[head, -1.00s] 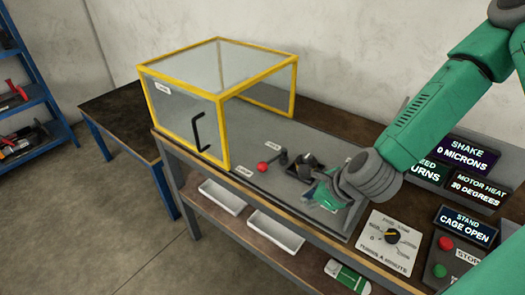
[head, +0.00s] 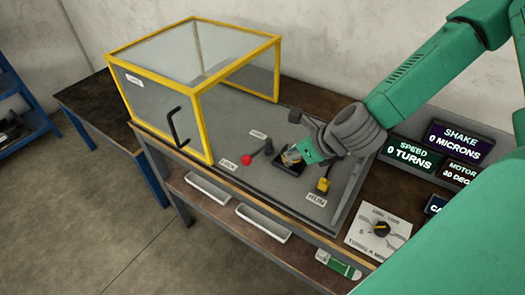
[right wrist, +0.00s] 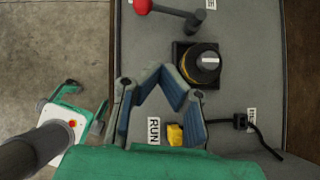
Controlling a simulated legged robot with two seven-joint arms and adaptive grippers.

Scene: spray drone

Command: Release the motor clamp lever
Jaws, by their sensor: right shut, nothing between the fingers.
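The clamp lever is a dark arm with a red ball (head: 246,160) on its end, lying by the LOCK label (head: 228,164). A second label, seemingly FREE (head: 258,134), stands beyond it. In the right wrist view the red ball (right wrist: 141,6) is at the top edge. The motor (head: 291,157) sits on a black base right of the lever. My right gripper (head: 302,152) is shut and empty, at or above the motor's right side, apart from the lever. In the right wrist view its fingers (right wrist: 163,72) point toward the lever and motor. What seems my left gripper (right wrist: 85,103) hangs open off the bench front.
A yellow-framed clear cage (head: 205,112) stands left of the lever. A yellow plug or switch (head: 323,185) is near the plate's front right, with a black cable (right wrist: 262,140). A dial panel (head: 380,231) and displays (head: 461,143) stand further right. White trays (head: 263,221) lie below.

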